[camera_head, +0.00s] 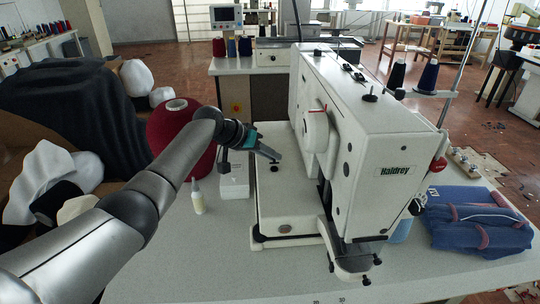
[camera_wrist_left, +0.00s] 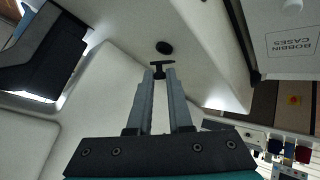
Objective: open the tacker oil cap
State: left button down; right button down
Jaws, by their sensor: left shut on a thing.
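The white tacker (camera_head: 375,175), marked Haldrey, stands on the table. My left gripper (camera_head: 275,157) reaches over its white base plate. In the left wrist view, the left gripper (camera_wrist_left: 157,74) is shut on a small black T-shaped cap (camera_wrist_left: 157,64), which I take for the oil cap. A dark round spot (camera_wrist_left: 164,47) lies on the white surface just beyond the cap; I cannot tell whether it is a hole. A dark spot (camera_head: 274,168) also shows near the fingertips in the head view. Whether the cap is seated or lifted is unclear. My right gripper is out of view.
A red thread cone (camera_head: 180,135) and a small bottle (camera_head: 197,197) stand left of the tacker. A white box marked bobbin cases (camera_wrist_left: 290,40) is close beside the gripper. Folded blue denim (camera_head: 475,220) lies at right. The front table is clear.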

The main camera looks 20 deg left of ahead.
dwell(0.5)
pick_arm(q)
jog(key=c, duration=0.8)
grip_release()
jog(key=shift+c, duration=0.2)
jog(key=p+v, duration=0.3)
jog(key=v, duration=1.2)
jog(key=shift+a+r, duration=0.1)
